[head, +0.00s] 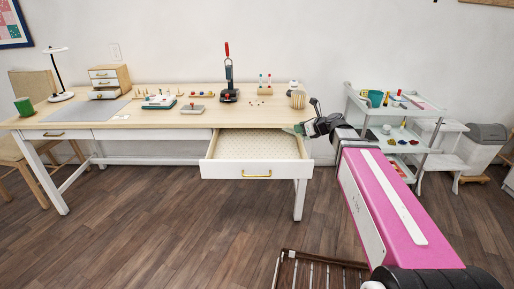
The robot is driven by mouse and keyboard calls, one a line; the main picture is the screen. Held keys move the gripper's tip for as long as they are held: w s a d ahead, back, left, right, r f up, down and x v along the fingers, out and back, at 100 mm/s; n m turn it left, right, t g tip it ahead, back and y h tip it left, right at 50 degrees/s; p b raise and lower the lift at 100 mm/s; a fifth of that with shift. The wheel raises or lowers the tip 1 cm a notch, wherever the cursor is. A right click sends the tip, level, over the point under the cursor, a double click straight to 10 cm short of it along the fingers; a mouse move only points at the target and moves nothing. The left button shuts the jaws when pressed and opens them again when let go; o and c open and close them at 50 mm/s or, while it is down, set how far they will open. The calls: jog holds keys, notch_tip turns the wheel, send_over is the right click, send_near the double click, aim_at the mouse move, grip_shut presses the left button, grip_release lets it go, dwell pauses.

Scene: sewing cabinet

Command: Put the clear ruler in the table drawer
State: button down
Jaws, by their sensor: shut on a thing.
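The table drawer (223,168) is pulled out at the right end of the long table, with a white front, a brass handle and a pale patterned bottom. The part of its inside that I can see looks empty. My gripper (307,128) is at the drawer's back right corner, by the table's right end. It is shut on a small, pale greenish see-through piece, which appears to be the clear ruler (297,129). Most of the ruler is hidden or too small to make out. I cannot tell whether it touches the drawer's edge.
The wooden tabletop (190,120) holds a lamp, a small drawer chest, a grey mat, a black press and sewing items. A second drawer (55,134) at the left is shut. A white cart (360,105) stands right of the table. A dark slatted rack (320,272) is on the floor in front.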

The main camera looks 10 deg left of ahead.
aim_at(265, 144)
jog(key=a+r, duration=0.3)
jog(key=a, duration=1.2)
jog(key=f, duration=1.4)
jog(key=shift+w, duration=0.3)
jog(key=w, duration=0.1)
jog(key=w+a, duration=0.1)
jog(key=w, duration=0.1)
jog(key=shift+y, duration=0.3)
jog(key=w, duration=0.2)
jog(key=w+a, duration=0.1)
jog(key=w, duration=0.2)
jog(key=shift+r, duration=0.1)
jog(key=shift+s+f, duration=0.15)
jog(key=shift+f, duration=0.45)
jog(key=shift+f, duration=0.15)
jog(key=c, duration=1)
grip_release()
